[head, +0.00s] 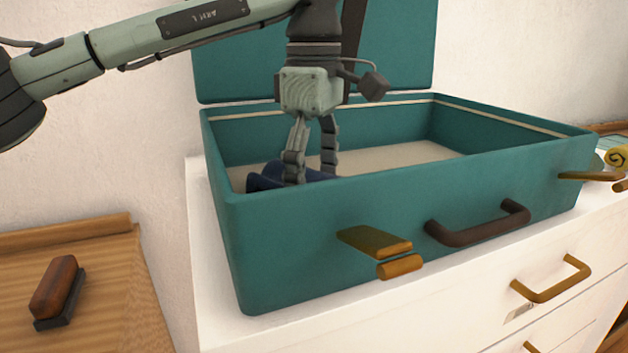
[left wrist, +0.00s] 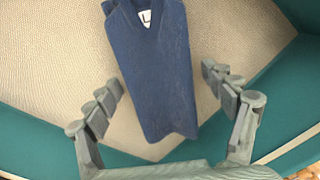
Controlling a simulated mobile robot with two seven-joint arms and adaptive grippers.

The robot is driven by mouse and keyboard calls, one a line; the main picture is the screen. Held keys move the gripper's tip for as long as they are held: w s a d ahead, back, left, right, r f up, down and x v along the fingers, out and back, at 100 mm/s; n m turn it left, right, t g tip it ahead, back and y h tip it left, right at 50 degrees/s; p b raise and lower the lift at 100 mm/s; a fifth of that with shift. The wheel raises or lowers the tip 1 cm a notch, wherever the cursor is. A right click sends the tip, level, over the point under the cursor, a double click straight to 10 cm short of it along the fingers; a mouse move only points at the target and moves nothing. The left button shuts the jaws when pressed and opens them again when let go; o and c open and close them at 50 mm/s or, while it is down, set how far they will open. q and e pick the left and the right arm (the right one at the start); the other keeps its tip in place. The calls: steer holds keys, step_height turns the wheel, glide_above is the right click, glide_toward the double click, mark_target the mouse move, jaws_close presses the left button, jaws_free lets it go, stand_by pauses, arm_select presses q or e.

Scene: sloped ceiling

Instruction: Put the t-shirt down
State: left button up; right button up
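The t-shirt is a folded dark blue garment with a white "L" tag at its neck. In the head view the t-shirt (head: 268,177) lies at the left end inside the open teal suitcase (head: 330,240), partly hidden by the front wall. In the left wrist view the t-shirt (left wrist: 155,75) rests on the beige lining. My left gripper (head: 312,178) reaches down into the suitcase at the t-shirt. In the left wrist view the fingers of my left gripper (left wrist: 165,90) are spread wide, one on each side of the t-shirt, with gaps between. My right gripper is not in view.
The suitcase stands on a white dresser (head: 215,330) with brass handles, its lid (head: 410,50) raised at the back. Its middle and right inside are bare. A brush (head: 57,290) lies on a wooden surface (head: 110,280) at left. A yellow roll (head: 617,157) sits at far right.

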mark_target(314, 174)
arm_select(q)
steer(key=shift+r, duration=0.1)
step_height(314, 174, up, 12)
steer(key=p, duration=0.1)
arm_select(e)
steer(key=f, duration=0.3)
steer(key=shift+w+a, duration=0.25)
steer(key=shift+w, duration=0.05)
